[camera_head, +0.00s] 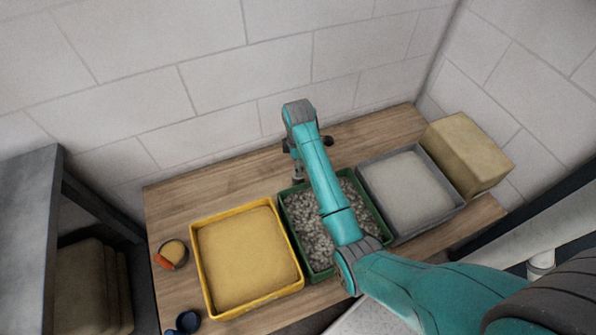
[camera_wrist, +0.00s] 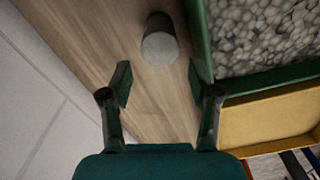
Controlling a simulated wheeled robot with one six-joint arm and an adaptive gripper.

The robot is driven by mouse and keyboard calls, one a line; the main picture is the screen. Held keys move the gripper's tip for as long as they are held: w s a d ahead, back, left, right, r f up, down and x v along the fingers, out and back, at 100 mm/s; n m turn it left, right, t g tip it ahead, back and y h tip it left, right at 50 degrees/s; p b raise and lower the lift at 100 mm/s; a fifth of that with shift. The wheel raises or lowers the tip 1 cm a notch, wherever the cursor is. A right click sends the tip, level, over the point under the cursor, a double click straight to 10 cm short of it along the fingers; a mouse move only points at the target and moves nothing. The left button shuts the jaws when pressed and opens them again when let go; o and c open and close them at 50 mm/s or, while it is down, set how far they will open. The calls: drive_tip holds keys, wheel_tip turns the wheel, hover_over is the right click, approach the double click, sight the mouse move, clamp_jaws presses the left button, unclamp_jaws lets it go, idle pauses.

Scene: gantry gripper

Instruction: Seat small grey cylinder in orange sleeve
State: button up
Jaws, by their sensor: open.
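The small grey cylinder (camera_wrist: 160,42) stands on the wooden table beside the green tray, ahead of my fingertips in the wrist view. In the head view a small grey shape (camera_head: 298,174) below my gripper looks like it. My gripper (camera_wrist: 161,84) is open and empty, its two dark fingers spread to either side with bare wood between them. In the head view my gripper (camera_head: 306,147) is at the back edge of the green tray, partly hidden by my arm. A small orange piece (camera_head: 163,262) at the table's left may be the orange sleeve; its shape is unclear.
A yellow tray (camera_head: 197,266), a green gravel tray (camera_head: 288,222) and a grey tray (camera_head: 452,172) stand in a row. A beige block (camera_head: 467,153) is at the right. A round dark container (camera_head: 181,262) and blue cups (camera_head: 187,322) are at the left. The wall is close behind.

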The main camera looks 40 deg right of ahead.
sight(298, 181)
wheel_tip(298, 181, up, 4)
drive_tip(key=shift+r, duration=0.15)
drive_tip(key=shift+c, duration=0.4)
wheel_tip(298, 181, down, 3)
drive_tip(key=n, duration=0.4)
drive_tip(key=shift+n, duration=0.3)
wheel_tip(298, 181, down, 11)
drive_tip(key=shift+r, duration=0.15)
drive_tip(key=shift+c, duration=0.2)
clamp_jaws()
